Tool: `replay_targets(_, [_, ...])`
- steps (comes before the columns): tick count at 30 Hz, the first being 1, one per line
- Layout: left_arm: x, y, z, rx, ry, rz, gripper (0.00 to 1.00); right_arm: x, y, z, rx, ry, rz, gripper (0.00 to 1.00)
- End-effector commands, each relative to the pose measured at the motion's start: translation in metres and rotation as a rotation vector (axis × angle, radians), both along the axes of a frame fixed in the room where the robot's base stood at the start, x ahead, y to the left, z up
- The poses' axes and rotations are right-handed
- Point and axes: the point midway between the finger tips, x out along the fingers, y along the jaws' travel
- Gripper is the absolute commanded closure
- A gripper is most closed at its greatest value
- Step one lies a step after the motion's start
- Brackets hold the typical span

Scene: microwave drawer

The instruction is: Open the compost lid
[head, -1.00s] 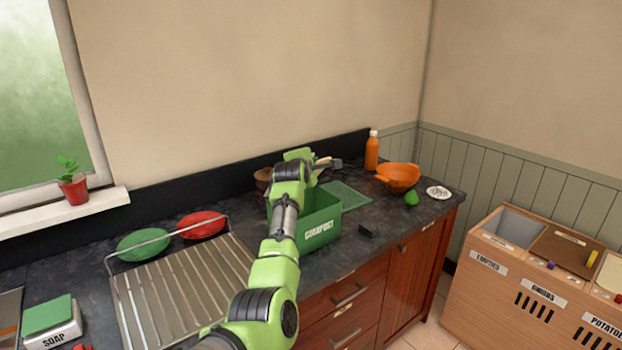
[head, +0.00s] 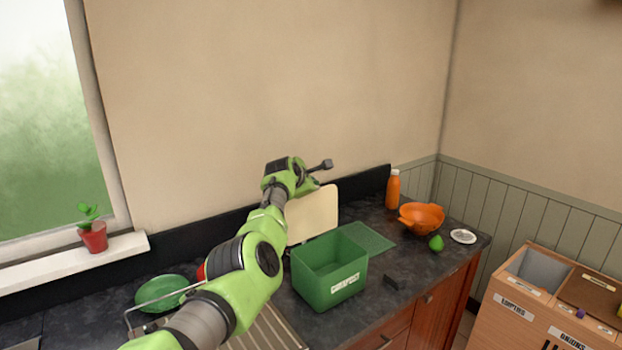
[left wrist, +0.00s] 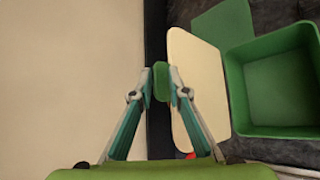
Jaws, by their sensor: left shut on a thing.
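The green compost bin (head: 322,290) stands on the dark counter, its white label facing front. Its top is uncovered and its inside looks empty; it also shows in the left wrist view (left wrist: 275,85). My left gripper (left wrist: 161,83) is raised behind and above the bin's left side, near the wall. It is shut on a small green piece (left wrist: 161,82); I cannot tell whether this is part of the lid. In the head view the wrist (head: 290,175) hides most of the fingers. A flat green panel (head: 368,238) lies just behind the bin. My right gripper is not in view.
A cream board (head: 315,213) leans at the wall behind the bin. An orange bowl (head: 422,216), orange bottle (head: 393,189), green item (head: 436,243) and white dish (head: 463,236) are to the right.

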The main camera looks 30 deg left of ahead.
Motion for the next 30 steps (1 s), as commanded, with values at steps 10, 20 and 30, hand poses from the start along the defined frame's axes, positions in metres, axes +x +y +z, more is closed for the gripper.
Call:
replay_targets(10, [-0.002, -0.001, -0.009, -0.017, 0.023, -0.003, 1.0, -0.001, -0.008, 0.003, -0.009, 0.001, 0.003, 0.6])
replay_targets(20, [-0.002, -0.002, -0.009, -0.018, 0.023, -0.003, 0.78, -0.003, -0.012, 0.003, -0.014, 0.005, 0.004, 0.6])
replay_targets(30, [-0.003, -0.002, -0.003, -0.017, 0.015, -0.002, 0.78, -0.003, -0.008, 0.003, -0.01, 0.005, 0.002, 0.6])
